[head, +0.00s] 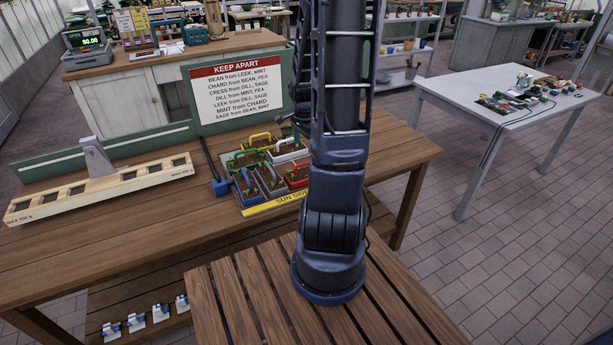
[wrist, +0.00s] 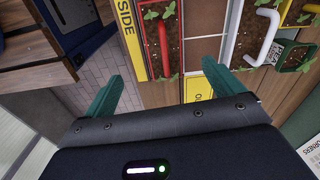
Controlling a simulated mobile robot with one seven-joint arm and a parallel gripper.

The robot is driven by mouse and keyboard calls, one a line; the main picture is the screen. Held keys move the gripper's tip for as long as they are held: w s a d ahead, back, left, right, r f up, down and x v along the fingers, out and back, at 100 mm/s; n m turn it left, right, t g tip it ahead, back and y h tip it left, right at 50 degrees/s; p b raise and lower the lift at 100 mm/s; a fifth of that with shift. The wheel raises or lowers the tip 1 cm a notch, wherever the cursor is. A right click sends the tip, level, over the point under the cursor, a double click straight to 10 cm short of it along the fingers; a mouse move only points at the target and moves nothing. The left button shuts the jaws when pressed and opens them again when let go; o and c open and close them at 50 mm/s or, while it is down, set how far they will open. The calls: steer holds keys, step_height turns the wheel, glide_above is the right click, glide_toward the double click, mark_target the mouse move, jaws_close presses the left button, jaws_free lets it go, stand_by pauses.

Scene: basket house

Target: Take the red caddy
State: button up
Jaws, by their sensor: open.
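The red caddy (head: 297,176) stands at the right of a tray of planted caddies on the wooden bench, partly hidden by my arm in the head view. In the wrist view its red handle (wrist: 163,45) runs over dark soil with green seedlings, next to the yellow sun-side strip (wrist: 129,32). My gripper (wrist: 162,72) is open and empty. Its two green fingers are spread wide, with the red caddy beyond the gap between them. No contact shows.
Neighbouring caddies have white (wrist: 232,35), yellow (wrist: 268,30) and blue (head: 246,187) handles. A keep-apart sign (head: 236,92) stands behind the tray. A slotted wooden holder (head: 100,190) lies on the left; the front bench is clear.

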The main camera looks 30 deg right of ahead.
steer(key=shift+m, duration=0.5)
steer(key=shift+w+d+f, duration=0.1)
steer(key=shift+d+f, duration=0.1)
steer(key=shift+f, duration=1.75)
steer(key=shift+w+d+f, duration=0.1)
steer(key=shift+d+f, duration=0.05)
steer(key=shift+f, duration=1.75)
steer(key=shift+w+f, duration=0.15)
steer(key=shift+f, duration=1.15)
steer(key=shift+w+f, duration=0.1)
steer(key=shift+f, duration=1.15)
steer(key=shift+c, duration=0.4)
steer(key=c, duration=1.1)
steer(key=shift+c, duration=0.2)
steer(key=shift+r, duration=0.15)
